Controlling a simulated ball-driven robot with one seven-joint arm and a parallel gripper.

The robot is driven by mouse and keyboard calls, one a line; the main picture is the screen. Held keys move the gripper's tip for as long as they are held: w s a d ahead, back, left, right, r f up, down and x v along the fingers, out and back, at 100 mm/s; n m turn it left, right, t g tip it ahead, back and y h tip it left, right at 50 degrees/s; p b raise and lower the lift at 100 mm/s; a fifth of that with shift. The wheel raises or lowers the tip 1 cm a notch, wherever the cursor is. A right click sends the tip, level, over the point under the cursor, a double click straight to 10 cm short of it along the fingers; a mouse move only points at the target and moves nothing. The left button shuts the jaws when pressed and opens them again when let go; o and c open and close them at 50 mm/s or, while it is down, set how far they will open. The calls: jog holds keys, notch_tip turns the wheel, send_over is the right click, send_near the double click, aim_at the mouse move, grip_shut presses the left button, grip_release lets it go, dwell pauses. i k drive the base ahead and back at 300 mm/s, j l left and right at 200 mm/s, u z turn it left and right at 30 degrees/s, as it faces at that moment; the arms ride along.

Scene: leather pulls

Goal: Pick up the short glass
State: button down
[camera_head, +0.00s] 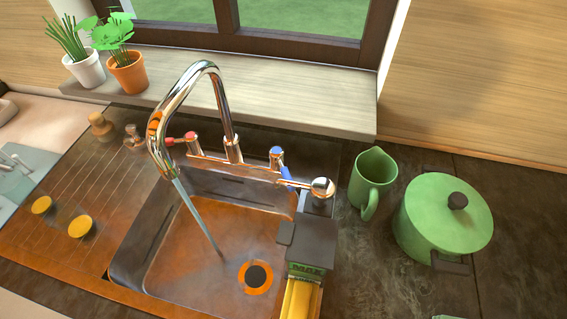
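I cannot make out a short glass in the head view. The cup-like thing that shows plainly is a green mug or jug (372,179) with a handle, upright on the dark counter right of the sink. My gripper is not recognisable in this view, so its place and state do not show.
The metal sink (185,250) has a tall chrome faucet (205,72) with water running. A green lidded pot (440,222) stands on the right. A dark holder (312,240) and yellow item (299,299) are at the sink's right edge. Potted plants (127,72) line the sill.

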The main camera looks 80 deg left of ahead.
aim_at(66, 216)
jog(key=k+l, duration=0.1)
jog(key=l, duration=0.3)
jog(key=k+l, duration=0.15)
jog(key=l, duration=0.3)
jog(key=u, duration=0.9)
jog(key=l+u, duration=0.1)
jog(key=u, duration=0.8)
jog(key=k+u, duration=0.1)
jog(key=u, duration=0.8)
